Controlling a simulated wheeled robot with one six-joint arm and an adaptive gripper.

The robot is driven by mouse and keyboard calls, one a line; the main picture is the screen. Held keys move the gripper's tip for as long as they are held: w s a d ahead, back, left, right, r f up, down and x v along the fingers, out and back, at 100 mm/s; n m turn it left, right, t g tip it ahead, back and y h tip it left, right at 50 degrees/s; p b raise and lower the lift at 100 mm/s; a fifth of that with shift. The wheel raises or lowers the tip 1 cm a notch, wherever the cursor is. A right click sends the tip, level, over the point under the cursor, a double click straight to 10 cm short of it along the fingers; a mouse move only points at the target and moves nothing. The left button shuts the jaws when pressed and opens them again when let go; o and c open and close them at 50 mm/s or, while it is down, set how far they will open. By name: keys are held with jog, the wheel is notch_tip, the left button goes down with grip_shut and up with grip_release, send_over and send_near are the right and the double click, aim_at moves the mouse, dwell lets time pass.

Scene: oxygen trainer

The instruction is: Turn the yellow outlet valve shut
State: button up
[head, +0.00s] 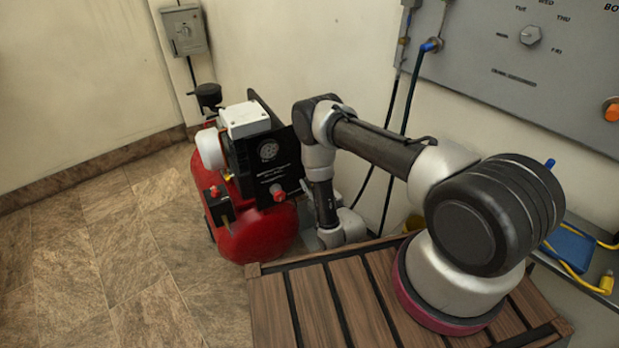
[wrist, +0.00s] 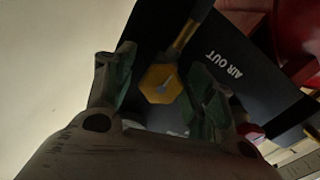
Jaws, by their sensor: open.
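The yellow outlet valve (wrist: 160,84) shows in the wrist view as a yellow knob on a brass-coloured stem, beside a black panel marked "AIR OUT" (wrist: 222,65). My gripper (wrist: 160,68) is open, with one green-padded finger on each side of the knob. In the head view, the valve is hidden behind the red air compressor (head: 258,236) and my arm, and my gripper's fingers are not visible there.
The compressor stands on the tiled floor (head: 80,250) by the wall. A slatted wooden top (head: 300,306) lies in front of it. Dark hoses (head: 396,150) hang from the grey wall panel (head: 470,85). Open floor lies to the left.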

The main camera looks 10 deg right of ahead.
jog(key=c, duration=1)
jog(key=shift+m, duration=1.6)
jog(key=o, duration=1)
